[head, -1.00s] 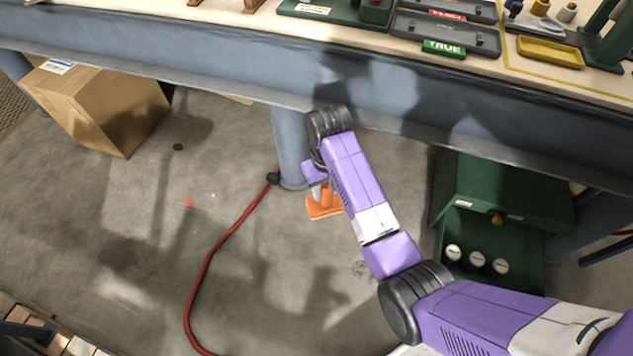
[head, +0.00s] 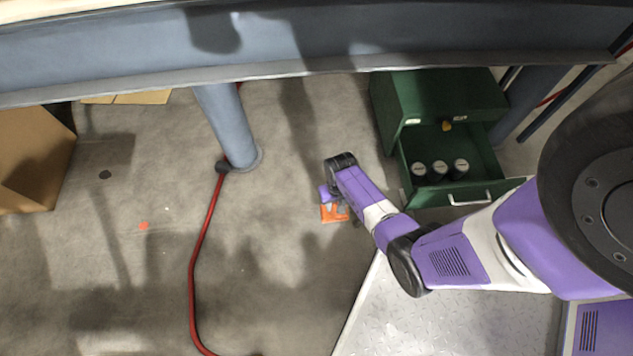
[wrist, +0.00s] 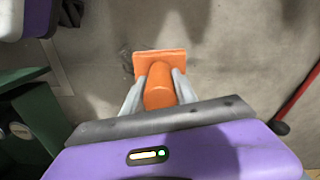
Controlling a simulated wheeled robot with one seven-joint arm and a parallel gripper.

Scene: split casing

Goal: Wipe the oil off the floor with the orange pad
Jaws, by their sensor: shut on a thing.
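The orange pad (head: 333,214) has a flat rectangular plate and a rounded grip. My gripper (head: 335,203) is shut on that grip, above the floor right of the table leg. In the wrist view, the pad (wrist: 150,59) points away from my gripper (wrist: 158,90), with a grey finger on each side of its grip. I cannot tell whether the plate touches the floor. The floor under the pad is hidden.
A green cabinet (head: 440,95) stands at the right, its drawer (head: 470,196) open with several round-topped items inside. A blue table leg (head: 226,125) and red hose (head: 194,265) stand left of my gripper. A cardboard box (head: 30,165) is far left. Floor between is mostly clear.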

